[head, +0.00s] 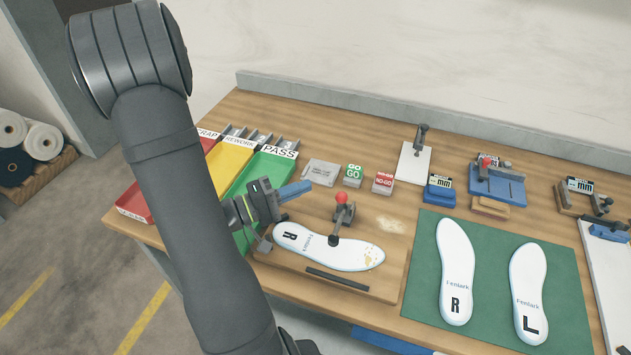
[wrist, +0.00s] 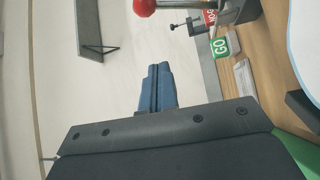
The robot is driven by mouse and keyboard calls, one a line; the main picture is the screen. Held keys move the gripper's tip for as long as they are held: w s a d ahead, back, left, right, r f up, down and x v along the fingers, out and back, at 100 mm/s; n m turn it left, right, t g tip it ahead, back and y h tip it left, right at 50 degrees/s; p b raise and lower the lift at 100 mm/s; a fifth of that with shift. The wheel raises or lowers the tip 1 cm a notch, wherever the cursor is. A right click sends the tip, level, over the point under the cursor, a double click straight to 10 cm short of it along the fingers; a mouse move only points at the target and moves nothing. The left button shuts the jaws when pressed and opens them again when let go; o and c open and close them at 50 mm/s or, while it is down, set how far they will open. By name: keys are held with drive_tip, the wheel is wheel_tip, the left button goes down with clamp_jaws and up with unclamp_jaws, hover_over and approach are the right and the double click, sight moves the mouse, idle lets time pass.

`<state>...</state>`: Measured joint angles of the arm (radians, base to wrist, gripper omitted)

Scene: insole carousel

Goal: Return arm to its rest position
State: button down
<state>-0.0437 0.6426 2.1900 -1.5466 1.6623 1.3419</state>
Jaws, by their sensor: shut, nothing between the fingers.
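My gripper (head: 296,190) is shut and empty, with its blue fingers side by side. It is above the bench, between the green PASS tray (head: 273,172) and the metal block. In the wrist view its blue fingers (wrist: 157,88) touch along their length with nothing between them. My arm comes down from the upper left and hides part of the trays. A white insole marked R (head: 328,248) lies on a wooden board (head: 384,283) in front of the gripper, under a toggle clamp with a red knob (head: 342,199). The knob also shows in the wrist view (wrist: 144,6).
Red (head: 133,205) and yellow (head: 230,163) trays stand left of the PASS tray. GO (head: 352,175) and NO-GO (head: 383,182) blocks, and blue gauges (head: 497,187), stand behind the board. Two insoles (head: 456,275) lie on a green mat (head: 425,270) at right. Space above the bench looks free.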

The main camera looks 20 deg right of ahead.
drive_tip(key=shift+a+f, duration=0.2)
drive_tip(key=shift+a, duration=0.7)
drive_tip(key=shift+a+f, duration=0.2)
drive_tip(key=shift+a, duration=0.65)
drive_tip(key=shift+d, duration=0.1)
drive_tip(key=s+d+r, duration=0.1)
drive_tip(key=s+d, duration=0.3)
drive_tip(key=d, duration=0.4)
drive_tip(key=shift+d, duration=0.2)
drive_tip(key=shift+w, duration=0.1)
